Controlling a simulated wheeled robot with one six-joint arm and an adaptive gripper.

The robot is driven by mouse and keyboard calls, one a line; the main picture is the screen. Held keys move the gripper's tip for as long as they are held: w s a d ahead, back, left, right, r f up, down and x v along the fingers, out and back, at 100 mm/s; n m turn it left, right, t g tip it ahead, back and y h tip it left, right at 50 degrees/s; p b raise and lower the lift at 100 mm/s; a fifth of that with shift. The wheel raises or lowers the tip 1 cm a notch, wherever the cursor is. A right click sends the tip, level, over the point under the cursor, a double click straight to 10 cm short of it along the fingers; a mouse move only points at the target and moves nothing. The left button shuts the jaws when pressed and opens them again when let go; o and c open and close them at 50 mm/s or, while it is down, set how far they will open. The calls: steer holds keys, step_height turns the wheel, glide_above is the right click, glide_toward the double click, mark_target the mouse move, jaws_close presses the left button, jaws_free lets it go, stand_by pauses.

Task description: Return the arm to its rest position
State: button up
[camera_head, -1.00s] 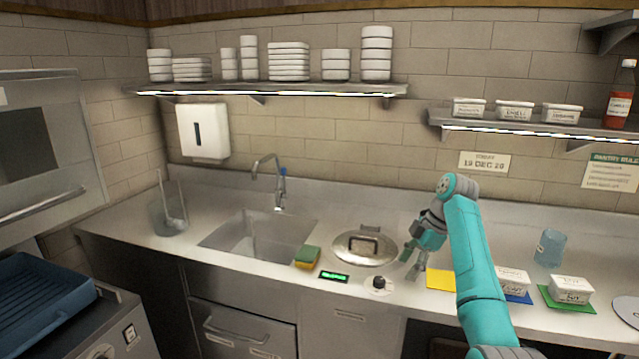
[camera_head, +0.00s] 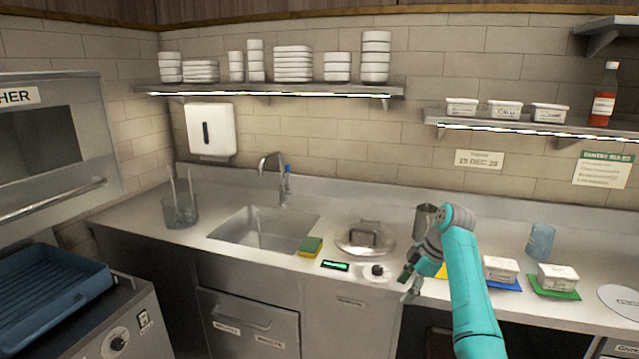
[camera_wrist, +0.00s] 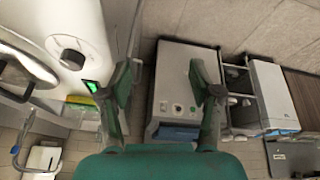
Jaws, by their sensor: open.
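My gripper (camera_head: 410,284) hangs at the front edge of the counter in the head view, just right of a small round dial (camera_head: 377,272). My teal arm rises from the lower right and bends down to it. In the wrist view my gripper (camera_wrist: 165,82) shows two green fingers spread wide apart with nothing between them. The fingers appear clear of the counter (camera_head: 330,290) and of the things on it.
A lidded pan (camera_head: 362,240), a sponge (camera_head: 311,246) and a sink (camera_head: 262,230) lie left of my arm. A shelf (camera_head: 270,90) runs above.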

steer(key=s+a+f+m+t, duration=0.1)
steer(key=s+f+m, duration=0.15)
steer(key=f, duration=0.65)
steer(key=s+a+f+m+t+h, duration=0.1)
steer(key=s+f, duration=0.3)
steer(key=f, duration=0.4)
steer(key=s+a+f+m+t, duration=0.1)
steer(key=s+f+m, duration=0.15)
steer(key=f, duration=0.65)
steer(key=s+a+f+m+t+h, duration=0.1)
steer(key=s+f+m+t, duration=0.1)
steer(key=s+f, duration=0.6)
steer(key=s+f+m+t+h, duration=0.15)
steer(key=s+f, duration=0.25)
steer(key=s, duration=0.8)
steer(key=s+r+m+t, duration=0.2)
steer(key=s+r, duration=0.1)
steer(key=s, duration=0.8)
steer(key=s+r+m+t, duration=0.1)
steer(key=s+r+m, duration=0.15)
steer(key=s, duration=0.85)
steer(key=s+r+m+t, duration=0.1)
steer(key=s+r+t, duration=0.1)
steer(key=s+r, duration=0.6)
steer(key=s+r+m+t, duration=0.2)
steer(key=s+r, duration=0.5)
steer(key=r, duration=0.8)
steer(key=shift+s+a+h, duration=0.2)
steer(key=shift+s+h, duration=0.2)
steer(key=shift+h, duration=0.05)
